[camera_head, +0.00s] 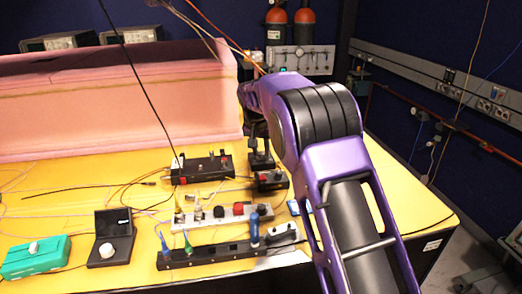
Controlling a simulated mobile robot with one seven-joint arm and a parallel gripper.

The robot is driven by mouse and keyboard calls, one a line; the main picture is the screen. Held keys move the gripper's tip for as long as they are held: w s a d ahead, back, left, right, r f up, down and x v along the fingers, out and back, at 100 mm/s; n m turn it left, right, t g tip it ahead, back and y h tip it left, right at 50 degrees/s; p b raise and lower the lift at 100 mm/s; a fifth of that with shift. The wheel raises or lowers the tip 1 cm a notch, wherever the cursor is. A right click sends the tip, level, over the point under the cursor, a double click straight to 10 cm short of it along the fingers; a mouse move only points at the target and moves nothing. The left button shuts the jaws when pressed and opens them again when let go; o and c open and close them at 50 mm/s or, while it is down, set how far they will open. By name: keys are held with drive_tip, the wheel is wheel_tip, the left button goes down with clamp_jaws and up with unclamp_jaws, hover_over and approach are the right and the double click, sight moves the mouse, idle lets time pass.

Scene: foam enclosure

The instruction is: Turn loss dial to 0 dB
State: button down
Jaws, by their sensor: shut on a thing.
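My gripper (261,163) points down over a small black box (272,182) right of the middle of the table. It is shut on what looks like the dial on top of that box. The fingers hide most of the dial, and I cannot read any dB marks or the pointer. Two other boxes with pale knobs stand at the front left: a green box (36,258) and a black box with a raised back (111,238).
A longer black box with knobs (201,169) stands left of my gripper. A white power strip (222,214) and a black strip (214,253) with plugs lie in front. Loose cables cross the yellow table (60,180). A pink foam enclosure (110,105) stands behind.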

drive_tip(key=shift+d+n, duration=0.1)
drive_tip(key=shift+n, duration=0.2)
drive_tip(key=n+p, duration=0.1)
drive_tip(key=n+y, duration=0.1)
drive_tip(key=n, duration=0.1)
drive_tip(key=shift+d+r+n+y+p, duration=0.2)
drive_tip(key=shift+n+y+p, duration=0.1)
drive_tip(key=shift+p, duration=0.1)
drive_tip(key=n+y+p, duration=0.1)
drive_tip(key=n, duration=0.1)
drive_tip(key=n+p, duration=0.1)
drive_tip(key=n, duration=0.1)
drive_tip(key=shift+w+n+g+y, duration=0.1)
drive_tip(key=shift+n+g+y, duration=0.2)
drive_tip(key=shift+y, duration=0.1)
drive_tip(key=n+g+y+p, duration=0.1)
drive_tip(key=n+p, duration=0.1)
drive_tip(key=n, duration=0.1)
drive_tip(key=shift+w+d+n, duration=0.1)
drive_tip(key=shift+n, duration=0.2)
drive_tip(key=shift+w+f+n+g+y+p, duration=0.15)
drive_tip(key=shift+n+g+p, duration=0.15)
drive_tip(key=shift+n, duration=0.5)
drive_tip(key=shift+s+n+g+y+p, duration=0.15)
drive_tip(key=shift+n+g+p, duration=0.15)
drive_tip(key=shift+n, duration=0.5)
drive_tip(key=shift+w+n, duration=0.1)
drive_tip(key=shift+n, duration=0.2)
drive_tip(key=c, duration=0.6)
unclamp_jaws()
